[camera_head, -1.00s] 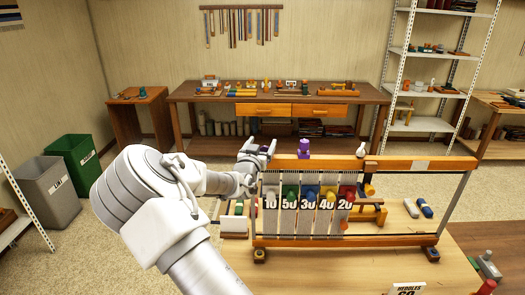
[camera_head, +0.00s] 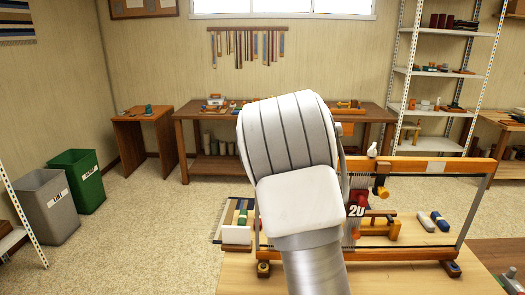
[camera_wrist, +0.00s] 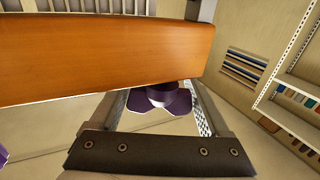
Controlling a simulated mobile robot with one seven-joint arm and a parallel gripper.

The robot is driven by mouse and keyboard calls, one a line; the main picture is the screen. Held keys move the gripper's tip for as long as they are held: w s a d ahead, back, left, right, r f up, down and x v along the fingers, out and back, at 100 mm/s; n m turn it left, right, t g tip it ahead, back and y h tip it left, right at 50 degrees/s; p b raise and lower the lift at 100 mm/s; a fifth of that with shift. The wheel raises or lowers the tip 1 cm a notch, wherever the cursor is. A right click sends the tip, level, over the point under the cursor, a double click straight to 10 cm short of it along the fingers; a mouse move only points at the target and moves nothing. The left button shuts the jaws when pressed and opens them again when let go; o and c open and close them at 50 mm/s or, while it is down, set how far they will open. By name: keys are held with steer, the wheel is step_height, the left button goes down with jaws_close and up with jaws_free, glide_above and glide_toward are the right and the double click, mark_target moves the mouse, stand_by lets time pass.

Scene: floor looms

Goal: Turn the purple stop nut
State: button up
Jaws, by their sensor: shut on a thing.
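The purple stop nut (camera_wrist: 170,101) shows in the wrist view as a dark purple, lobed knob under the orange wooden beam (camera_wrist: 100,60). My gripper (camera_wrist: 160,92) is shut on it, with one finger on each side. The beam hides the nut's upper part. In the head view my arm covers the gripper and the nut. The loom's top beam (camera_head: 440,167) comes out to the right of my arm. Part of another purple thing (camera_wrist: 3,155) shows at the left edge of the wrist view.
A white bottle-like piece (camera_head: 372,150) stands on the beam. A white tray (camera_head: 236,233) lies left of the loom. A workbench (camera_head: 190,117) stands against the wall.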

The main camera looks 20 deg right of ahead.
steer(key=shift+a+n+g+y, duration=0.15)
steer(key=shift+n+y, duration=0.55)
steer(key=shift+y, duration=0.4)
steer(key=shift+a+n+g+y, duration=0.15)
steer(key=shift+n+y, duration=0.55)
steer(key=shift+y, duration=0.4)
steer(key=shift+a, duration=0.1)
steer(key=o, duration=1.2)
steer(key=v, duration=1.7)
steer(key=shift+s+d+r+b, duration=0.1)
steer(key=shift+s+d+b, duration=0.15)
steer(key=shift+b, duration=0.15)
steer(key=shift+w+r, duration=0.1)
